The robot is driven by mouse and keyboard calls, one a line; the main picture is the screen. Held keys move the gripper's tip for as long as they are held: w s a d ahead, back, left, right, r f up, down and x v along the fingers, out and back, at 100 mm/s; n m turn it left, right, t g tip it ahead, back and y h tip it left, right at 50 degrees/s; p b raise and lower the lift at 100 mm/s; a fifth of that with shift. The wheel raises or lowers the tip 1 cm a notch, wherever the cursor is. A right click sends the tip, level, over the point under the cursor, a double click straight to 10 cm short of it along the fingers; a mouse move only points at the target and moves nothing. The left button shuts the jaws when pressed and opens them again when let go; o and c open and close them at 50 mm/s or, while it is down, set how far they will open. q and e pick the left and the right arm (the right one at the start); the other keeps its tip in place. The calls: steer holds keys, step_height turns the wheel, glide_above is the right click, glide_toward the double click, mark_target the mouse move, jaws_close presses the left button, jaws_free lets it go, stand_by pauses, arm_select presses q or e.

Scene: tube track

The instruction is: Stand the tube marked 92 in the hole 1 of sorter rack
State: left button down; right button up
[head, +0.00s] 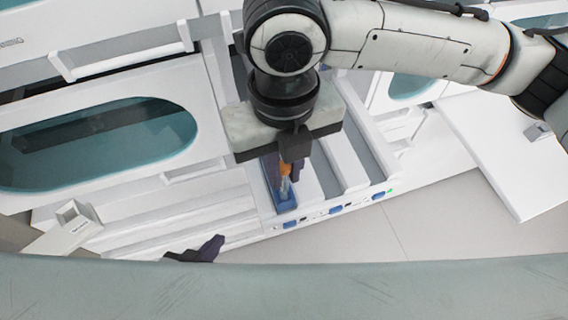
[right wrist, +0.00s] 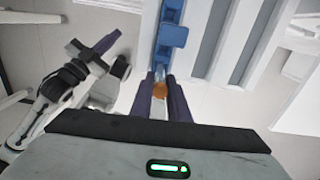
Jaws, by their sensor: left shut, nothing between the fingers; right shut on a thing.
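My right gripper (head: 287,172) points down over a white machine's lane and is shut on a tube (head: 285,185) with an orange part. In the right wrist view the tube (right wrist: 160,88) sits between the dark fingertips (right wrist: 162,96). A blue rack (head: 287,207) lies in the lane below it; it also shows in the right wrist view (right wrist: 172,35). I cannot tell whether the tube's lower end is inside a hole. The tube's mark and hole numbers cannot be read. My left gripper (head: 205,248) is shut and empty, low at the left; it also shows in the right wrist view (right wrist: 95,47).
Empty grey lanes (head: 345,155) lie to the right of the rack, divided by white walls. A white block with a square opening (head: 75,217) stands at the left. A white panel (head: 500,150) lies at the right. The grey floor (head: 410,230) in front is clear.

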steer(key=shift+f, duration=0.5)
steer(key=o, duration=0.9)
steer(key=shift+c, duration=0.2)
step_height(320, 180, up, 10)
steer(key=shift+r+p, duration=0.2)
steer(key=shift+p, duration=0.15)
stand_by(0.4)
